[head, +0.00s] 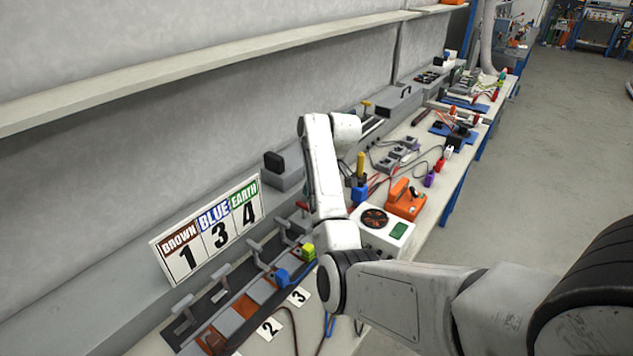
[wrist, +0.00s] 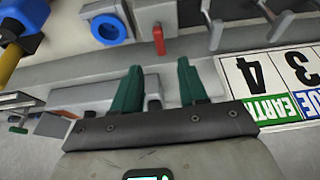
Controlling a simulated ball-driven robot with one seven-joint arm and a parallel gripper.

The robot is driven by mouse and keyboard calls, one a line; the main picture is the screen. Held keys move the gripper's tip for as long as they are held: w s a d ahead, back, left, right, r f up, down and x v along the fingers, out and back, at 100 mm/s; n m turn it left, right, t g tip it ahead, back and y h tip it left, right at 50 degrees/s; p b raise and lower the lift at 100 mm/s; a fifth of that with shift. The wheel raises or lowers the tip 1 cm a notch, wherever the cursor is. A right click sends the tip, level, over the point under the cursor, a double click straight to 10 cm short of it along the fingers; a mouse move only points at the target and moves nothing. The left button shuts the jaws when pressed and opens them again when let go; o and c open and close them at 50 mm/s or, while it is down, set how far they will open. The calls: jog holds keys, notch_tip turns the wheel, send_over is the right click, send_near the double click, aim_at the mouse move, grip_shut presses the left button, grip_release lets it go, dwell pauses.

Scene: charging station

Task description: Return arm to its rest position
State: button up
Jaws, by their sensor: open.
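My arm (head: 322,165) is white and jointed. In the head view it runs from the lower right over the bench and bends up toward the wall. My gripper (wrist: 160,88) shows in the wrist view with two green fingers spread apart and nothing between them. In the head view I cannot make out its fingers. The number sign (head: 208,228), reading BROWN 1, BLUE 3, EARTH 4, stands left of the arm. It appears upside down at the right of the wrist view (wrist: 270,85), close beside the right finger.
The bench holds a row of grey levers (head: 222,273), an orange device (head: 405,199), a fan box (head: 374,218) and a dark block (head: 275,163) by the wall. A red lever (wrist: 158,40) and a blue ring (wrist: 108,27) are beyond the fingers. The floor (head: 560,140) at right is clear.

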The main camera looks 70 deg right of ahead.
jog(key=shift+v, duration=1.05)
